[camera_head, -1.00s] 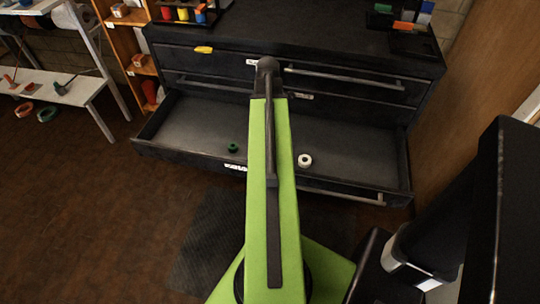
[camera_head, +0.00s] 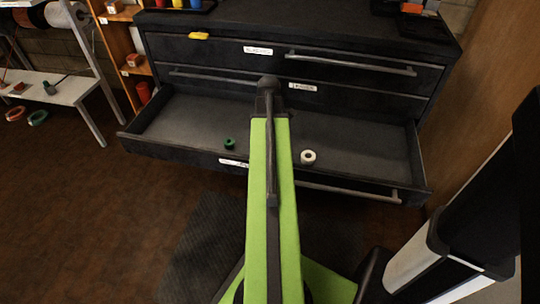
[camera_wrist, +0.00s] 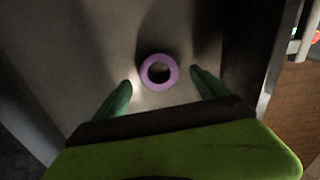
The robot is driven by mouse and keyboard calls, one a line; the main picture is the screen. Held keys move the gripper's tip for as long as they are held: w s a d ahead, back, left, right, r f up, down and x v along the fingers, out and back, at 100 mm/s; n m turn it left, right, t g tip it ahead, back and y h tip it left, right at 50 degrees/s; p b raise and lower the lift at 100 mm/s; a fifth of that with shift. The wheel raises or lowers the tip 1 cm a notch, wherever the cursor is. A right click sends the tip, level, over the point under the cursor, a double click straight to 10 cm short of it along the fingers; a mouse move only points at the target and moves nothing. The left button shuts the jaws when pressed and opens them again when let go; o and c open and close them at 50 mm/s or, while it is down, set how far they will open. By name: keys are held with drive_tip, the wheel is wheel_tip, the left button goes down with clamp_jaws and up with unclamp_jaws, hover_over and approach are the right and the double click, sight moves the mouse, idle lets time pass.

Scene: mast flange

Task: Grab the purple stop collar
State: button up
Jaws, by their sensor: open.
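The purple stop collar (camera_wrist: 159,57) is a ring lying flat on the grey drawer floor in the wrist view, its round hole facing up at the camera. My gripper (camera_wrist: 161,78) is open, with one green finger to the left of the collar and the other to the right. The fingertips appear apart from the ring, with a gap on each side. How high they are above the floor is hard to judge. In the head view I do not see the collar or my gripper; my green arm covers the middle of the open drawer (camera_head: 365,155).
In the head view, a green ring (camera_head: 229,144) lies in the drawer left of my arm and a white ring (camera_head: 308,157) right of it. The drawer wall (camera_wrist: 265,65) stands to the right in the wrist view.

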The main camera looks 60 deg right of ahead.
wheel_tip(320, 180, down, 3)
drive_tip(key=shift+f+b, duration=0.1)
drive_tip(key=shift+b, duration=0.75)
drive_tip(key=shift+r, duration=0.25)
drive_tip(key=c, duration=1.5)
drive_tip(key=shift+r+p, duration=0.1)
drive_tip(key=shift+p, duration=0.2)
